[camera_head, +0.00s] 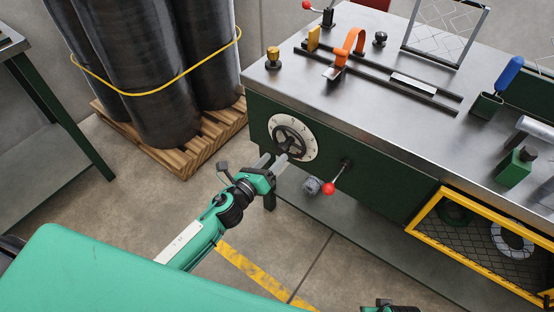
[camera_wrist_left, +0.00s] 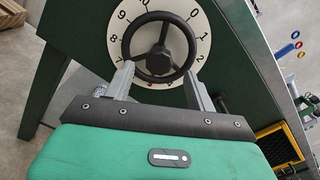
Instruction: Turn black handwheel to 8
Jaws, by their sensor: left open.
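The black handwheel (camera_head: 289,140) has three spokes and sits in front of a white numbered dial (camera_head: 311,151) on the green front of the workbench. In the left wrist view, the handwheel (camera_wrist_left: 135,47) faces me, with 7, 8 and 9 on the left side of the dial (camera_wrist_left: 206,46). I cannot make out a pointer. My left gripper (camera_head: 276,162) is open at the wheel. In the left wrist view its fingers (camera_wrist_left: 160,86) stand apart on either side of the lower rim; I cannot tell whether they touch it. Only a bit of my right gripper shows at the bottom edge, fingers hidden.
A red-knobbed lever (camera_head: 328,188) projects from the bench front, right of the wheel. A yellow-framed mesh cage (camera_head: 425,230) is farther right. Dark cylinders (camera_head: 140,60) stand on a wooden pallet (camera_head: 190,157) at the back left. The floor before the bench is open.

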